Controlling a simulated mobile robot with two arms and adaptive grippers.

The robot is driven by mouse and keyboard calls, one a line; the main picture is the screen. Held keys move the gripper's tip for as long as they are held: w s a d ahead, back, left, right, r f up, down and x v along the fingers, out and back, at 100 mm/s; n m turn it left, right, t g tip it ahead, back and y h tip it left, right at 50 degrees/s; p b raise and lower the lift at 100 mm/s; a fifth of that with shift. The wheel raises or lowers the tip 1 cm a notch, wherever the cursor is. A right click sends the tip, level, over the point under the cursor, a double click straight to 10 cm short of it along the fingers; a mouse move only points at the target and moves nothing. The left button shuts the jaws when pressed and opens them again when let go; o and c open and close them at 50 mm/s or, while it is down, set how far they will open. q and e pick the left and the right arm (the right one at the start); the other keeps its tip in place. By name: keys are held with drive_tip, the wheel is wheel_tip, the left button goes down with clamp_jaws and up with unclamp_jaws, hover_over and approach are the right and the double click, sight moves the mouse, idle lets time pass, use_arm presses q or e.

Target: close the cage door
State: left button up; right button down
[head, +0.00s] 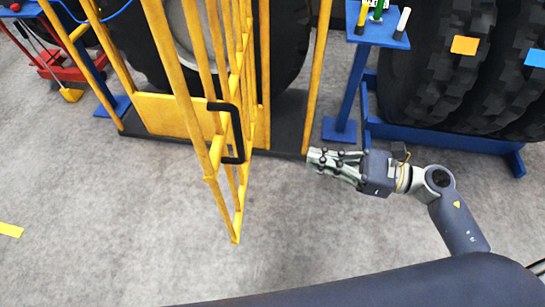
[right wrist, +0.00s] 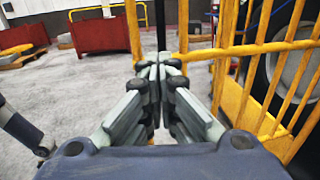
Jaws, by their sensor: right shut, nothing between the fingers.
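The yellow barred cage door (head: 236,215) stands open in the head view and juts out from the cage toward me. Its black handle (head: 238,135) is on the door's frame, about halfway along. My right gripper (head: 312,158) is to the right of the door, with its fingers pointing left toward it. Its fingers are shut and empty, apart from the handle. In the right wrist view the closed fingertips (right wrist: 158,68) are in the middle, with yellow posts and bars beyond them. My left gripper is not in view.
A large tyre (head: 290,45) stands inside the cage. At the right, a blue stand (head: 378,32) holds markers, beside more big tyres (head: 425,75). A red cart (head: 68,62) is at the far left. The grey floor in front of the door is clear.

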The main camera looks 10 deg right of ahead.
drive_tip(key=p+x, duration=0.6)
drive_tip(key=x, duration=0.8)
drive_tip(key=shift+w+f, duration=0.1)
drive_tip(key=shift+w, duration=0.05)
